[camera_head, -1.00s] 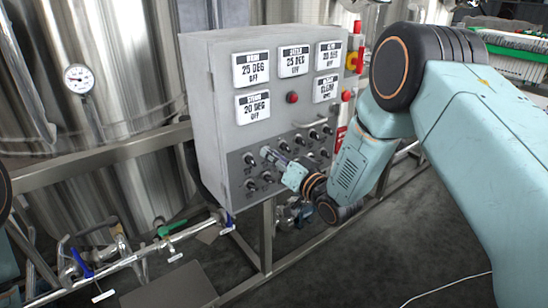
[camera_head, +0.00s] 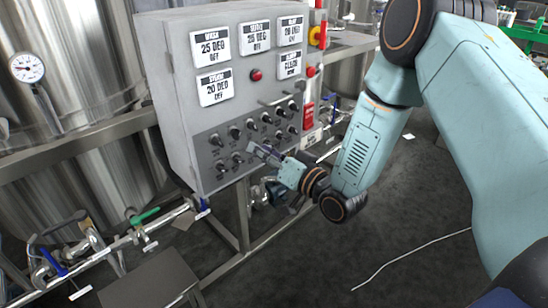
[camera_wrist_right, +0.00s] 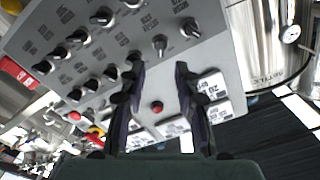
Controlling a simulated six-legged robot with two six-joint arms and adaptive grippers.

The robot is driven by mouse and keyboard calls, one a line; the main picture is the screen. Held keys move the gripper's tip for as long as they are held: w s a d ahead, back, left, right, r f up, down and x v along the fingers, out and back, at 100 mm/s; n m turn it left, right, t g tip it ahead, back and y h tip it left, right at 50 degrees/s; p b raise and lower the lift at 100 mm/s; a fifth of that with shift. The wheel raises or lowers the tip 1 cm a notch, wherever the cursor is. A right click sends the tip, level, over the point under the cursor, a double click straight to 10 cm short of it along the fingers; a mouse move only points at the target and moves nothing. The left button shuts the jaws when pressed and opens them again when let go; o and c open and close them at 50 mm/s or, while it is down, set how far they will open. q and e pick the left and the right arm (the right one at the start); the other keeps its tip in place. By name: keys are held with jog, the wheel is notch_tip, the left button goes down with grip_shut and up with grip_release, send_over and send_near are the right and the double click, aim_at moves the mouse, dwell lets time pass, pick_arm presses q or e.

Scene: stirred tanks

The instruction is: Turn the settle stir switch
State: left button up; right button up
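The grey control panel (camera_head: 180,100) carries two rows of small dark switches (camera_head: 234,133) below its displays. The switch labels are too small to read, so I cannot tell which one is settle stir. My right gripper (camera_head: 258,150) is at the lower switch rows and hides part of them. In the right wrist view, its two fingers (camera_wrist_right: 161,70) are apart with nothing held between them. A switch (camera_wrist_right: 160,43) shows just beyond the gap, and another beyond the left fingertip. I cannot tell whether a finger touches the panel. My left gripper is out of view.
A steel tank with a gauge (camera_head: 27,68) stands at left. Pipes with a green-handled valve (camera_head: 144,216) run low at left.

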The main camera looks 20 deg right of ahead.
jog(key=shift+v, duration=1.8)
jog(key=shift+f, duration=0.1)
jog(key=s+f+g+h, duration=0.2)
jog(key=s+f+g, duration=0.3)
jog(key=f, duration=0.4)
jog(key=s+f+g+h, duration=0.2)
jog(key=s+f+g, duration=0.1)
jog(key=s+f, duration=0.45)
jog(key=s+f+n+g+h+b, duration=0.1)
jog(key=s+f+g, duration=0.3)
jog(key=s, duration=0.8)
jog(key=s+f+g+h, duration=0.1)
jog(key=s+f+g, duration=0.4)
jog(key=s, duration=0.7)
jog(key=shift+a+f+n+b, duration=0.25)
jog(key=shift+f+n+b, duration=0.15)
jog(key=shift+f, duration=0.55)
jog(key=shift+w+a, duration=0.1)
